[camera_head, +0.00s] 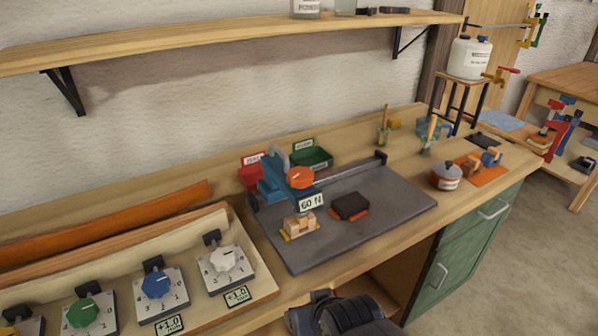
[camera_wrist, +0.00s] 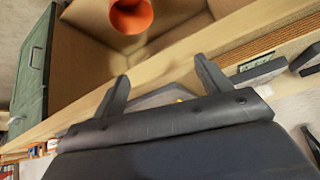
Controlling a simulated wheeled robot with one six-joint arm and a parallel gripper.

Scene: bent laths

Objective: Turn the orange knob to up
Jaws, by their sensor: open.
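The orange knob (camera_head: 300,177) is a round disc on the blue clamp-like device (camera_head: 271,186) at the back left of a dark grey plate (camera_head: 340,214). A "60 N" label (camera_head: 311,203) stands just below the knob. Which way the knob points is too small to tell. My gripper is open and empty in the wrist view (camera_wrist: 161,70), its two dark fingers wide apart. In the head view, the dark end of my arm shows at the bottom edge, in front of the bench and well apart from the knob. I cannot pick out the knob in the wrist view.
Green (camera_head: 83,313), blue (camera_head: 157,284) and white (camera_head: 223,259) knobs stand on panels at the left. A wooden block (camera_head: 299,225) and a dark block (camera_head: 350,206) lie on the plate. An orange round object (camera_wrist: 131,15) shows in the wrist view.

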